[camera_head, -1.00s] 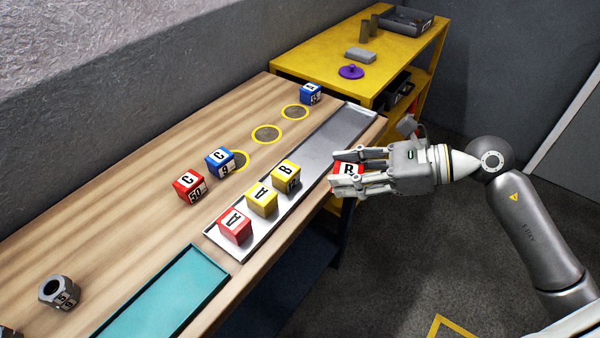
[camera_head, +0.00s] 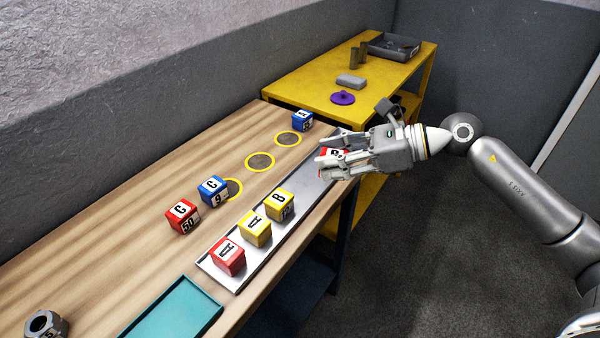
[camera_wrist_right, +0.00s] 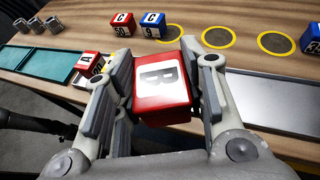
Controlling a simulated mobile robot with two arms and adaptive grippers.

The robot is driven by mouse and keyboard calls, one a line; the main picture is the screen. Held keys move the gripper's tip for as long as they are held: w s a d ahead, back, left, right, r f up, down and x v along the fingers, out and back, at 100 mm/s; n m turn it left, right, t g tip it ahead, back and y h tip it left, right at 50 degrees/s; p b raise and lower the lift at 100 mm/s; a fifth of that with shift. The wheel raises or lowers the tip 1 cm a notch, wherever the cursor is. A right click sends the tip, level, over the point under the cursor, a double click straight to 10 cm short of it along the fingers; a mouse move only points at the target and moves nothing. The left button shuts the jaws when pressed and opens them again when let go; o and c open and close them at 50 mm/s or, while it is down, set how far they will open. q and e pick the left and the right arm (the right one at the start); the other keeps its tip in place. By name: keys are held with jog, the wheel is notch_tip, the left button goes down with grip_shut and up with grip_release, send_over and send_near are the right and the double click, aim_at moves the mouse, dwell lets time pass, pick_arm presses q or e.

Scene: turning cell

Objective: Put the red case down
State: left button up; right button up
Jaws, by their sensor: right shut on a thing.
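The red case (camera_wrist_right: 161,85), marked with a letter on its white top, is between the fingers of my right gripper (camera_head: 335,160), which is shut on it. In the head view the fingers hide most of the case. My right gripper is over the far right end of the metal tray (camera_head: 308,182); I cannot tell whether the case touches the tray. A red cube (camera_head: 228,257) and two yellow cubes, A (camera_head: 256,229) and B (camera_head: 279,205), stand on the near part of the tray. My left gripper is not in view.
A red C cube (camera_head: 182,216), a blue C cube (camera_head: 212,190) and another blue cube (camera_head: 302,121) stand on the wooden bench. Yellow rings (camera_head: 260,162) mark the bench. A teal tray (camera_head: 176,312) and a metal nut (camera_head: 44,325) are at the near left. A yellow table (camera_head: 310,83) stands behind.

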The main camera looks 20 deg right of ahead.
jog(key=w+a+f+p, duration=0.1)
jog(key=w+a, duration=0.1)
jog(key=w, duration=0.1)
jog(key=p, duration=0.1)
send_over(300, 191)
notch_tip(300, 191, down, 7)
jog(key=shift+w+r, duration=0.1)
jog(key=shift+r, duration=0.1)
notch_tip(300, 191, down, 2)
jog(key=shift+f+p, duration=0.2)
jog(key=shift+p, duration=0.5)
jog(key=shift+f, duration=0.3)
jog(key=shift+f, duration=0.1)
jog(key=shift+f, duration=0.15)
jog(key=o, duration=0.8)
jog(key=shift+o, duration=0.2)
